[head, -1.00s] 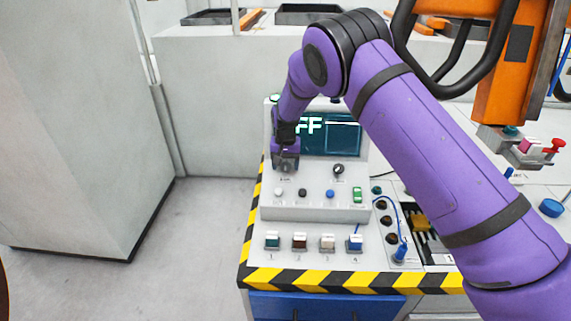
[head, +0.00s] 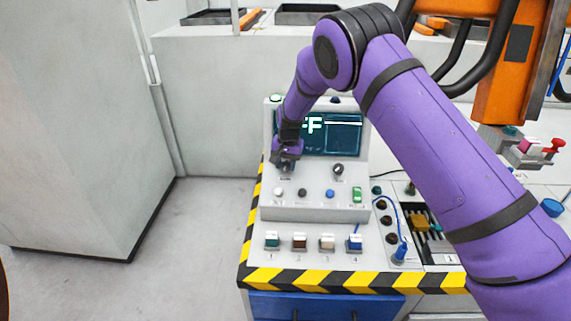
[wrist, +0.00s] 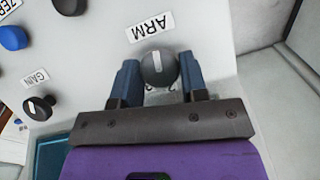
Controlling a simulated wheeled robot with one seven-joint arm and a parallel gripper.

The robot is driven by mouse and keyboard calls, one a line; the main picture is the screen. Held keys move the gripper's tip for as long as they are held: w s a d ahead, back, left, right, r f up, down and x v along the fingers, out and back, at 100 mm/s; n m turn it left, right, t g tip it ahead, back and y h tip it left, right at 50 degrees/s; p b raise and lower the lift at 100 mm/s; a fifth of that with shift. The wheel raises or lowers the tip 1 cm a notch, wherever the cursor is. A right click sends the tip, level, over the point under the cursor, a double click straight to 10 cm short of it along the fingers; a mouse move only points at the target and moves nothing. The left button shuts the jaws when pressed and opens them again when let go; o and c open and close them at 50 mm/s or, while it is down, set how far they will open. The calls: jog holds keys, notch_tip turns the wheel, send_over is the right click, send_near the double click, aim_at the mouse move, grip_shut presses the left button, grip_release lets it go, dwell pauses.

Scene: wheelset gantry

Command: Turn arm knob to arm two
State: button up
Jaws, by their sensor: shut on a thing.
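The arm knob (wrist: 158,69) is a round black knob with a white pointer line, beside the label ARM (wrist: 150,27) in the wrist view. My gripper (wrist: 158,78) has its two blue fingers on either side of the knob and is shut on it. The pointer runs nearly up and down in the wrist picture, tilted slightly. Small marks by the knob are partly covered by the fingers. In the head view my gripper (head: 285,165) is at the left of the console's sloped panel and hides the knob.
The gain knob (wrist: 40,107) sits to the left in the wrist view and right of my gripper in the head view. A lit screen (head: 335,135) stands behind, partly hidden by my arm. Several buttons (head: 303,193) line the panel below. A grey cabinet (head: 80,120) stands left.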

jog(key=m+y, duration=0.1)
jog(key=m, duration=0.2)
jog(key=m+t+y, duration=0.1)
jog(key=m, duration=0.2)
jog(key=shift+d+y, duration=0.15)
jog(key=shift+y, duration=0.15)
dwell(0.5)
jog(key=o, duration=0.9)
jog(key=v, duration=1.1)
jog(key=shift+s+f, duration=0.1)
jog(key=shift+s, duration=0.15)
